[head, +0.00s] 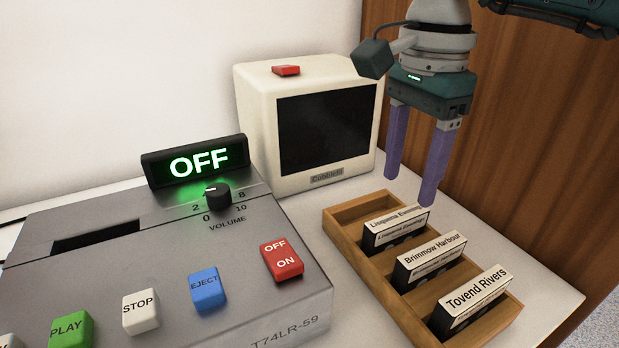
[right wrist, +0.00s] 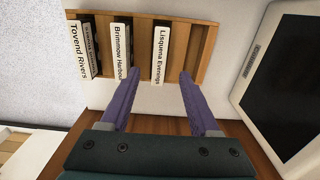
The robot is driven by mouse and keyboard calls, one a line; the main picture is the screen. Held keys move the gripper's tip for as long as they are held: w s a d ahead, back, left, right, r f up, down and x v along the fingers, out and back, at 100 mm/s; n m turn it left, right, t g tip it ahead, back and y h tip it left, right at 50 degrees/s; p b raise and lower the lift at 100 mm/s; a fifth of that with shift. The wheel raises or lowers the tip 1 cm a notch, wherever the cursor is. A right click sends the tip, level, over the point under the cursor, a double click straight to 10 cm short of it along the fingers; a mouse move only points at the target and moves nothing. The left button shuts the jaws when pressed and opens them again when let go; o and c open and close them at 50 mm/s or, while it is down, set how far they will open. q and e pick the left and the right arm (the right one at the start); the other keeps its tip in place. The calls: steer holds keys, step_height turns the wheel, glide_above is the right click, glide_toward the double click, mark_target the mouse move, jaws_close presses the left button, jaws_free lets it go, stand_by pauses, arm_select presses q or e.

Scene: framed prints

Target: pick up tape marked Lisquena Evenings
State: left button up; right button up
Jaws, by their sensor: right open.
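The tape marked Lisquena Evenings (head: 394,232) stands upright in the far part of a wooden rack (head: 345,235), its white label up. It also shows in the right wrist view (right wrist: 159,56). My right gripper (head: 408,190) is open and empty, its purple fingers pointing down above and just behind the rack's far end. In the right wrist view its fingertips (right wrist: 158,76) lie on either side of the Lisquena Evenings tape, apart from it. My left gripper is not in view.
Tapes marked Brimmow Harbour (head: 432,260) and Tovend Rivers (head: 470,300) stand nearer in the rack. A cream monitor (head: 250,130) stands left of the gripper. A grey player (head: 190,255) with buttons fills the left. A wooden panel (head: 540,130) rises at the right.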

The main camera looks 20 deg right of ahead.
mark_target(399, 215)
steer(key=f, duration=0.5)
steer(key=shift+s+a+f, duration=0.1)
steer(key=shift+a+f, duration=0.15)
steer(key=shift+c, duration=0.3)
jaws_close()
